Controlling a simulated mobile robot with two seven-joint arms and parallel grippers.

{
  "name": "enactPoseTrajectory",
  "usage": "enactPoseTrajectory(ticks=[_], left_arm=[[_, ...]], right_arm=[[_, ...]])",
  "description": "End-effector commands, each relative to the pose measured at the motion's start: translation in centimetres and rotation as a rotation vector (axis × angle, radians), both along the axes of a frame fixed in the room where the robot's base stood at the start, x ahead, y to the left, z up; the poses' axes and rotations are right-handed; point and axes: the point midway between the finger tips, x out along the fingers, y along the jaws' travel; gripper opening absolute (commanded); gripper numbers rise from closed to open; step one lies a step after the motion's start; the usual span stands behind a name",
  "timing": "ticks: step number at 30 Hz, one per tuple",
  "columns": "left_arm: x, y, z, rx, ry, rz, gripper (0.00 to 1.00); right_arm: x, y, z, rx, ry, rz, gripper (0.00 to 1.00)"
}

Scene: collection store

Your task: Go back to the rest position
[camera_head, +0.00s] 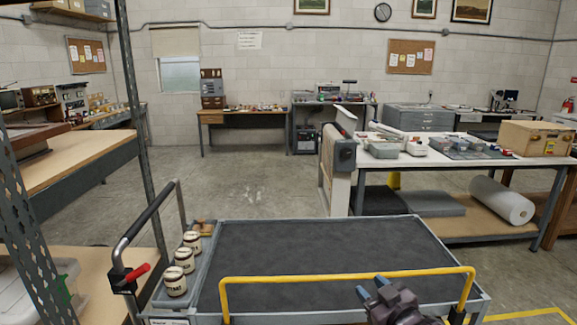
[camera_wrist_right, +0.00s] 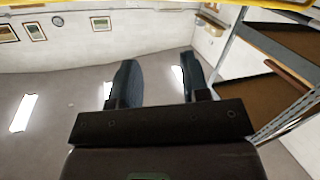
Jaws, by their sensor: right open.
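My right gripper (camera_head: 372,286) shows at the bottom of the head view, above the near right part of a cart's dark top (camera_head: 310,248) and by a yellow rail (camera_head: 350,277). Its two dark blue fingers stand apart with nothing between them. In the right wrist view the fingers (camera_wrist_right: 160,72) are also apart and empty, and the room appears tilted behind them. My left gripper is in neither view.
Three labelled jars (camera_head: 184,259) stand in a side tray at the cart's left. A metal rack post (camera_head: 133,110) and shelf (camera_head: 95,280) are close on the left. A workbench (camera_head: 455,160) stands beyond the cart on the right. Open floor (camera_head: 250,180) lies behind the cart.

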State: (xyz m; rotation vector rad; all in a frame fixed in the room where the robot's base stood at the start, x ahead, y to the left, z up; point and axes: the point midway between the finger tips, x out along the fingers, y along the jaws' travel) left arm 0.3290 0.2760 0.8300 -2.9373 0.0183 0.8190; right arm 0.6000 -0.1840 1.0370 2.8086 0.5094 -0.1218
Motion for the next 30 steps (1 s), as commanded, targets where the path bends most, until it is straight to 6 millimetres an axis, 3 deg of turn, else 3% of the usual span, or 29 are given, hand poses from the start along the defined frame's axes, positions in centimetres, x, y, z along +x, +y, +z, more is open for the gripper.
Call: enactPoseTrajectory(ticks=[12,21,25,30], left_arm=[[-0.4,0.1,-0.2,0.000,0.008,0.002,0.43],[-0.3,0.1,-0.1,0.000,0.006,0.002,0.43],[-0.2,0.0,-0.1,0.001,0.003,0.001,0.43],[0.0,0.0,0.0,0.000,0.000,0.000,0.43]], right_arm=[[-12.8,-6.0,-10.8,0.055,0.148,-0.238,0.42],[-23.5,-8.8,-18.5,0.091,0.362,-0.379,0.42],[-26.2,-9.0,-20.1,0.094,0.415,-0.401,0.42],[-27.3,-9.2,-20.8,0.090,0.436,-0.409,0.42]])
